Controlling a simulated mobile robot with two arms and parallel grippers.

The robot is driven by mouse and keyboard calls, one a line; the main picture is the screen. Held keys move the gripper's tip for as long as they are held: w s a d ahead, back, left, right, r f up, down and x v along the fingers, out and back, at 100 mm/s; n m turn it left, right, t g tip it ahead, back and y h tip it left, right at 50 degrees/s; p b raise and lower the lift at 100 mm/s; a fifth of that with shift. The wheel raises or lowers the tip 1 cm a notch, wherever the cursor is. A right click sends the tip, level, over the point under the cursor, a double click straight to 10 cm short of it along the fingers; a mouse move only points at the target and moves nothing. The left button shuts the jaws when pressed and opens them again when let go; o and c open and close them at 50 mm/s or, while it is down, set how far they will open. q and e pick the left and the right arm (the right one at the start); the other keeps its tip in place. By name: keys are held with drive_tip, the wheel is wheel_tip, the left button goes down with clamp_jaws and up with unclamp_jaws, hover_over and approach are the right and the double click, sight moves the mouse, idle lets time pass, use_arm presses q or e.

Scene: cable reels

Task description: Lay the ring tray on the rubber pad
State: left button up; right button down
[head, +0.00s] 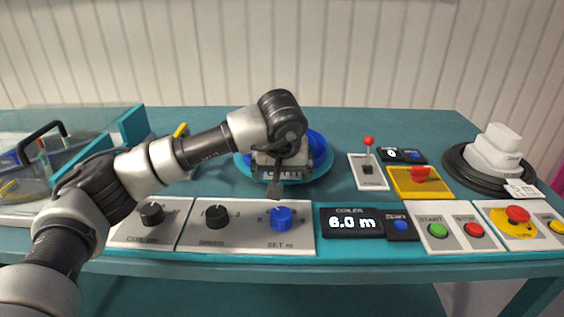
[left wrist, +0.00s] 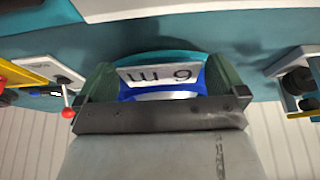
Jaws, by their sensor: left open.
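A round teal tray (head: 327,160) with a raised rim and a blue round part inside stands mid-table, partly hidden behind my left gripper. Its white label (left wrist: 160,75) reads "6 m" in the left wrist view. My left gripper (head: 276,178) is at the tray's near side. Its two dark fingers (left wrist: 162,65) are apart, one on each side of the label. I cannot tell whether they touch the tray. A dark round piece (head: 455,167) lies at the right under white stacked blocks (head: 495,150). I cannot tell whether it is the rubber pad. My right gripper is out of view.
A control panel with knobs (head: 281,218), a "6.0 m" display (head: 352,222) and buttons runs along the front edge. A red-topped lever (head: 368,142) and a yellow switch box (head: 420,182) stand right of the tray. A clear-lidded machine (head: 40,150) fills the left. The back middle is clear.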

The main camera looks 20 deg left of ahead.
use_arm(q)
drive_tip(key=shift+w+f, duration=0.2)
drive_tip(key=shift+f, duration=0.2)
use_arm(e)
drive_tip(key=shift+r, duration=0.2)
use_arm(q)
drive_tip(key=shift+c, duration=0.2)
drive_tip(key=c, duration=1.4)
drive_tip(key=shift+r, duration=0.25)
drive_tip(key=shift+r+p, duration=0.2)
drive_tip(key=shift+p, duration=0.1)
drive_tip(key=shift+r, duration=0.3)
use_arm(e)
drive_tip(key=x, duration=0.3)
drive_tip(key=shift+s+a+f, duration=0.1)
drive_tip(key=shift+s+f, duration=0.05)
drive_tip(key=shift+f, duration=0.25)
use_arm(q)
drive_tip(key=shift+r+p, duration=0.15)
drive_tip(key=shift+p, duration=0.2)
